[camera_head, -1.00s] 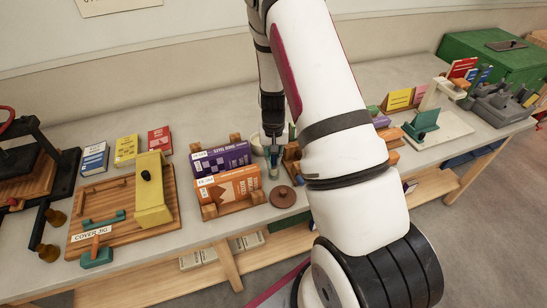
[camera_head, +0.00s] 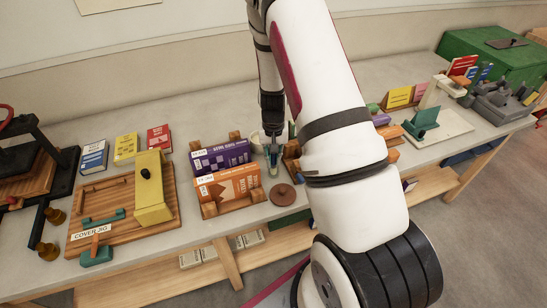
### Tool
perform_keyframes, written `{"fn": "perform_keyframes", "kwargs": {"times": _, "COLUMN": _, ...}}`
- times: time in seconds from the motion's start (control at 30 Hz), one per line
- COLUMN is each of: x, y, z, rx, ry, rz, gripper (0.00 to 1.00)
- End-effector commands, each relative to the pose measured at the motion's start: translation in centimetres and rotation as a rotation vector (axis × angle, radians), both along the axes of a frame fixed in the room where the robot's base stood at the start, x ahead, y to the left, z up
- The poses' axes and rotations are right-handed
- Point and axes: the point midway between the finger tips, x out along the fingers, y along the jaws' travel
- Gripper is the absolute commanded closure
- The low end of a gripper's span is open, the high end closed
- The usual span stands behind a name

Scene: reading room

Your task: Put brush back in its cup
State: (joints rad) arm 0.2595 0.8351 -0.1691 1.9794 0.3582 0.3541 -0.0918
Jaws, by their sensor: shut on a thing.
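My gripper (camera_head: 273,150) points straight down between the book rack and my arm, in the middle of the bench. It is shut on a thin upright thing, most likely the brush (camera_head: 273,161), whose lower part shows just below the fingers. A small glassy cup (camera_head: 273,171) stands right under the fingers, beside the orange book's right end. I cannot tell whether the brush tip is inside the cup or in front of it. A pale round pot (camera_head: 256,142) stands just behind and left of the gripper.
A wooden rack holds a purple book (camera_head: 220,156) and an orange book (camera_head: 228,184) close at the left. A brown round lid (camera_head: 283,194) lies in front of the cup. The cover jig (camera_head: 122,208) is further left.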

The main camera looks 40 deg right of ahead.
Motion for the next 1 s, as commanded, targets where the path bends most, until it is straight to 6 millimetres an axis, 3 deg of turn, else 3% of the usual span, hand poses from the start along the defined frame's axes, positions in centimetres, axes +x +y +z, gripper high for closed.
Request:
{"fn": "perform_keyframes", "kwargs": {"times": 0.4, "x": 0.0, "y": 0.0, "z": -0.3, "rx": 0.000, "ry": 0.000, "rz": 0.000, "gripper": 1.00}}
{"fn": "perform_keyframes", "kwargs": {"times": 0.43, "x": 0.0, "y": 0.0, "z": -0.3, "rx": 0.000, "ry": 0.000, "rz": 0.000, "gripper": 0.79}}
{"fn": "perform_keyframes", "kwargs": {"times": 0.5, "x": 0.0, "y": 0.0, "z": -0.3, "rx": 0.000, "ry": 0.000, "rz": 0.000, "gripper": 0.63}}
{"fn": "perform_keyframes", "kwargs": {"times": 0.83, "x": 0.0, "y": 0.0, "z": -0.2, "rx": 0.000, "ry": 0.000, "rz": 0.000, "gripper": 0.62}}
{"fn": "perform_keyframes", "kwargs": {"times": 1.0, "x": 0.0, "y": 0.0, "z": 0.8, "rx": -0.001, "ry": -0.001, "rz": 0.001, "gripper": 0.62}}
